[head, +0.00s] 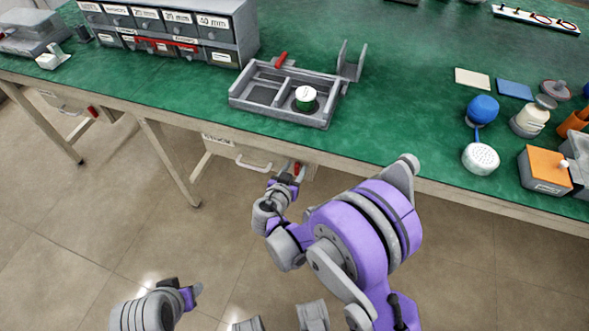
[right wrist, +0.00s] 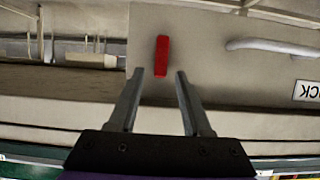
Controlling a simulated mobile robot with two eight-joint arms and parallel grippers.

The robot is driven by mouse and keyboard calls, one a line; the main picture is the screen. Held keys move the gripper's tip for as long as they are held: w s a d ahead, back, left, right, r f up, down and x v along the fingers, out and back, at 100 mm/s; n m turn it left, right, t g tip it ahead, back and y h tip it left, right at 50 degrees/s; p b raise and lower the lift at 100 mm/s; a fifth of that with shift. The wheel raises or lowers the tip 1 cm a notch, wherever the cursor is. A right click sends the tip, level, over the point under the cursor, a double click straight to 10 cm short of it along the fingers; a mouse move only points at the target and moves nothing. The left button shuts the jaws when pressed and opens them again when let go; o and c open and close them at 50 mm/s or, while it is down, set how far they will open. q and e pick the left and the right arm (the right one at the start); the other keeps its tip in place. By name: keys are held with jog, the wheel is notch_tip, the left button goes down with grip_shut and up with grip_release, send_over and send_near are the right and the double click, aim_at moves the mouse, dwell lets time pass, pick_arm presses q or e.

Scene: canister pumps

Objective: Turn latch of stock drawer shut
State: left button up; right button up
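The stock drawer (head: 228,147) is under the front edge of the green bench, with a grey bar handle (head: 254,163) and a label. Its red latch (head: 297,168) is at the right end of the front. My right gripper (head: 288,180) is just in front of the latch. In the right wrist view, which is upside down, the red latch (right wrist: 161,55) stands upright, across the line of the handle (right wrist: 272,45). The right gripper's fingers (right wrist: 160,75) are open, one to each side of the latch, with no visible contact. My left gripper (head: 190,293) is low at the bottom left, its fingers unclear.
On the bench stand a grey tray (head: 240,101) with a green and white canister (head: 305,98), a drawer cabinet (head: 240,30), and blue and white pump parts (head: 481,158) at right. Another drawer with a red latch (head: 93,112) is at left. The floor in front is clear.

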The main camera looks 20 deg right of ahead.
grip_shut()
